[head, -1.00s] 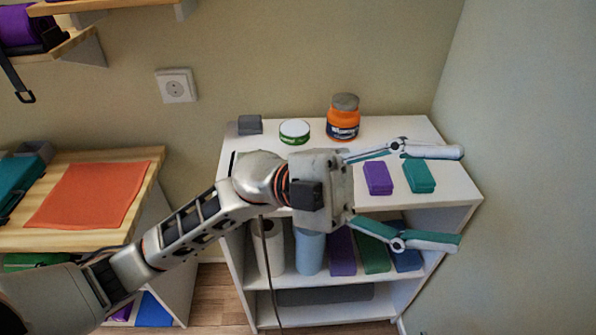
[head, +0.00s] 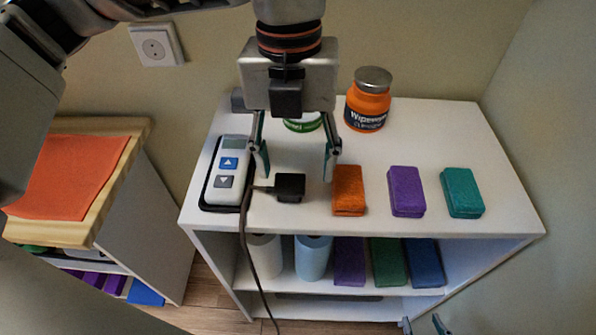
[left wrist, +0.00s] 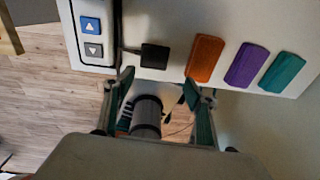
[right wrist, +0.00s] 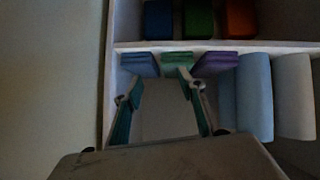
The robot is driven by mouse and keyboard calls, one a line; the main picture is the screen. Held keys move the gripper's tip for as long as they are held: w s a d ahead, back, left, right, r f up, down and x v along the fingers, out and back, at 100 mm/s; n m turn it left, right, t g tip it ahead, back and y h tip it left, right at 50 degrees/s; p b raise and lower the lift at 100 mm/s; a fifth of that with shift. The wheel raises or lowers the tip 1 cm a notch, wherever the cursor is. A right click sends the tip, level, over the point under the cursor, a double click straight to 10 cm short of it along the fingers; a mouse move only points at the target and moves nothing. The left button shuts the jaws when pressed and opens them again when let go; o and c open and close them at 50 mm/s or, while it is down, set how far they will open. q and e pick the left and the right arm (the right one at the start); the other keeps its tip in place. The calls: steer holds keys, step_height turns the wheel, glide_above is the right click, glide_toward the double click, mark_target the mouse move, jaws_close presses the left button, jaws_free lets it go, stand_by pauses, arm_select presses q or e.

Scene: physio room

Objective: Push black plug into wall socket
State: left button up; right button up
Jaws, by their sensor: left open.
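The black plug (head: 290,187) lies on the white shelf top, with its dark cable running left and down over the front edge. It also shows in the left wrist view (left wrist: 154,56). The white wall socket (head: 156,45) is on the wall at upper left. My left gripper (head: 296,172) is open and empty, pointing down with its fingers on either side of the plug's position in the head view, seemingly above it; contact is not visible. My right gripper (right wrist: 159,82) is open and empty, low in front of the shelf unit; only its fingertips show in the head view.
A handset with arrow buttons (head: 228,172) lies left of the plug. Orange (head: 348,190), purple (head: 406,191) and teal (head: 462,192) blocks lie to the right. Behind stand a wipes jar (head: 368,100) and a green-white tin (head: 303,122). A wooden-edged table (head: 95,220) is at left.

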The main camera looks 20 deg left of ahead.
mark_target(289, 183)
arm_select(q)
steer(key=shift+w+a+r+n+t+y, duration=0.3)
steer(key=shift+w+a, duration=0.3)
steer(key=shift+a, duration=0.05)
steer(key=shift+s+f, duration=0.1)
steer(key=shift+f, duration=0.3)
steer(key=shift+a+f+b, duration=0.1)
steer(key=shift+f+b, duration=0.85)
steer(key=shift+f, duration=2.65)
steer(key=shift+r, duration=0.1)
steer(key=c, duration=1.2)
